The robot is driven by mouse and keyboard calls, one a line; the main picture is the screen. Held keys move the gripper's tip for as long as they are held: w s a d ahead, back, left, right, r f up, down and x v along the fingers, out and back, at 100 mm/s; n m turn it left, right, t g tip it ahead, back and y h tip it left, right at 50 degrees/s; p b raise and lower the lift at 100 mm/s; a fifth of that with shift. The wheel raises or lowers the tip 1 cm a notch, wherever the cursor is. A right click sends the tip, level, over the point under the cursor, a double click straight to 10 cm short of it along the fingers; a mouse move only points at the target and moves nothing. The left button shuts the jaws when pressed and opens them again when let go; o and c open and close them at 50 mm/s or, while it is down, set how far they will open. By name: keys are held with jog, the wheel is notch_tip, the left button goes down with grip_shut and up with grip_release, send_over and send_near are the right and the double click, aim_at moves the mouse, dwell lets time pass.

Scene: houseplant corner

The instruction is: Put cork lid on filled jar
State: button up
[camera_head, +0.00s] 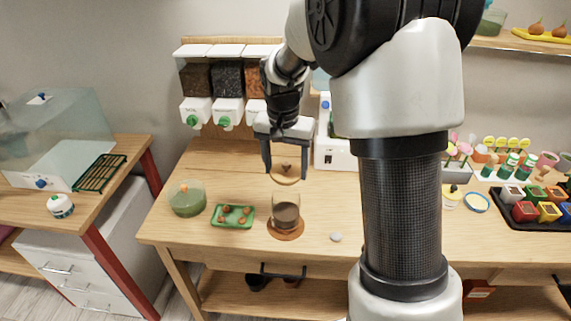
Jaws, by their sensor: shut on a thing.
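The lid is in the air, slightly tilted in the picture, above and a little behind the jar. The filled jar (286,214) is clear glass with dark brown contents in its lower part. Its top is uncovered, and the lid is apart from it. The jar stands upright on a round brown coaster (299,231) near the front edge of the wooden table (330,212).
A green tray (222,224) with small brown items and a round green container (187,200) stand left of the jar. A small pale disc (336,237) lies to its right. Wall dispensers (212,80) are behind. A black tray (510,210) of coloured pots is far right.

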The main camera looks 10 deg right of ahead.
jog(key=shift+s+f, duration=0.1)
notch_tip(320, 180, down, 6)
jog(key=b, duration=0.4)
jog(key=shift+b, duration=0.3)
jog(key=shift+f, duration=0.25)
dwell(1.8)
jog(key=o, duration=1.5)
jog(key=shift+r+p, duration=2.5)
jog(key=shift+r, duration=1.05)
